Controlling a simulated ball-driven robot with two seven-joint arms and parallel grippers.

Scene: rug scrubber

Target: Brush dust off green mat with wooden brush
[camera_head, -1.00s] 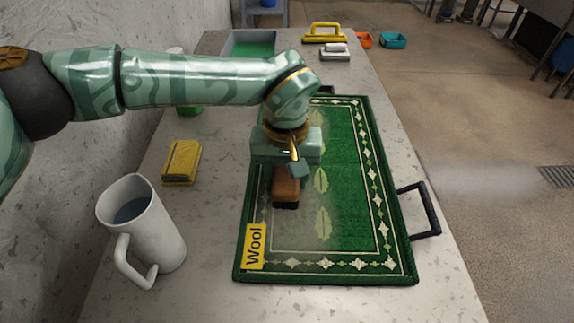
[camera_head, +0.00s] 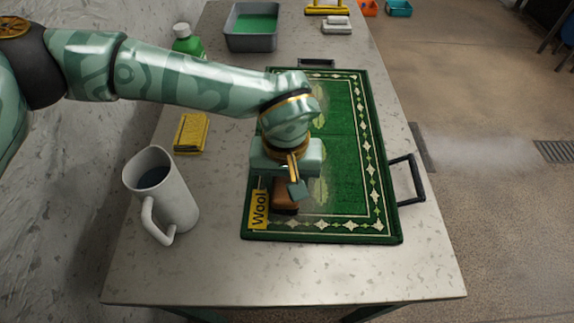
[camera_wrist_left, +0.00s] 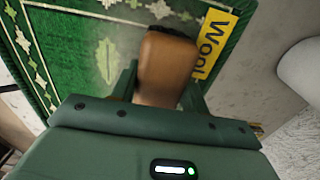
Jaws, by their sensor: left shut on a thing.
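The green mat (camera_head: 345,190) lies on the table with a leaf-patterned border and a yellow "Wool" label (camera_head: 259,210) at its near left corner. Pale dust shows as a hazy patch on its left and near part. My left gripper (camera_head: 287,182) is over the mat's near left part, shut on the wooden brush (camera_head: 285,196). In the left wrist view the brush (camera_wrist_left: 167,62) sits between the fingers, beside the label (camera_wrist_left: 214,42). My right gripper is not in view.
A white pitcher (camera_head: 170,195) and a yellow sponge or cloth (camera_head: 191,133) stand left of the mat. A green bottle (camera_head: 187,42), a grey basin (camera_head: 235,42) and a white-and-grey block (camera_head: 337,24) are farther back. Black handles (camera_head: 407,180) stick out from the mat's sides.

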